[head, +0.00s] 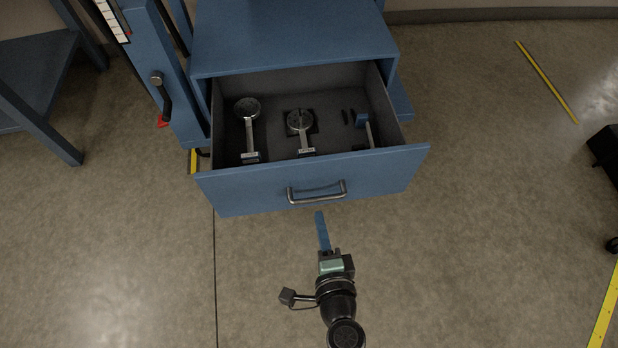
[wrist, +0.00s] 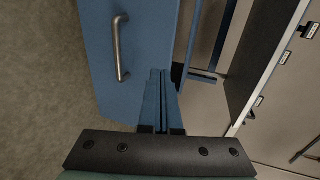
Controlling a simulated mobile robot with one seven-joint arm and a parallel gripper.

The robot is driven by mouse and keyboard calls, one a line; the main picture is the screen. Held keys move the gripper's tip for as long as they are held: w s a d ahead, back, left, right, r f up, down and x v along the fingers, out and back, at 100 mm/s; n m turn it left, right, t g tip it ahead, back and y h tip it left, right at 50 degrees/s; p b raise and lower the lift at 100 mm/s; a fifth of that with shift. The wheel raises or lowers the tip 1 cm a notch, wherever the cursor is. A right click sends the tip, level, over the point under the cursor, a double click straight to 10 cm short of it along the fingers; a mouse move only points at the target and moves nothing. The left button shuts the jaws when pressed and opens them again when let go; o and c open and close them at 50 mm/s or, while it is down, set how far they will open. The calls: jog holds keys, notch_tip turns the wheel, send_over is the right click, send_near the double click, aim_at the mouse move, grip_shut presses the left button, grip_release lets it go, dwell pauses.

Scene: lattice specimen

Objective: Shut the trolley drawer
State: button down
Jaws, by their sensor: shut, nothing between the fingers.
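The blue trolley (head: 290,35) stands at the top middle of the head view. Its drawer (head: 240,195) is pulled out, with the grey inside showing. The drawer front has a metal bar handle (head: 317,193); in the wrist view the handle (wrist: 119,48) is at the upper left on the blue front (wrist: 100,90). My gripper (head: 320,214) is shut and empty, its blue fingers together. In the head view its tips are just below the handle; I cannot tell whether they touch the drawer front. In the wrist view the fingers (wrist: 158,72) point toward the front's edge.
Several gauge-like tools, including a round-headed one (head: 247,108), lie in the drawer. A blue upright frame (head: 165,60) with a scale stands left of the trolley. A blue table (head: 40,70) is at the far left. Floor is clear around my gripper. A black object (head: 606,150) is at the right edge.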

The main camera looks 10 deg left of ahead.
aim_at(308, 166)
jog(key=x, duration=0.4)
jog(key=r+b+x, duration=0.1)
jog(key=x, duration=0.7)
jog(key=shift+w+a+r+b, duration=0.15)
jog(key=shift+w+a+b, duration=0.1)
jog(key=shift+w+b, duration=0.25)
jog(key=shift+w, duration=0.15)
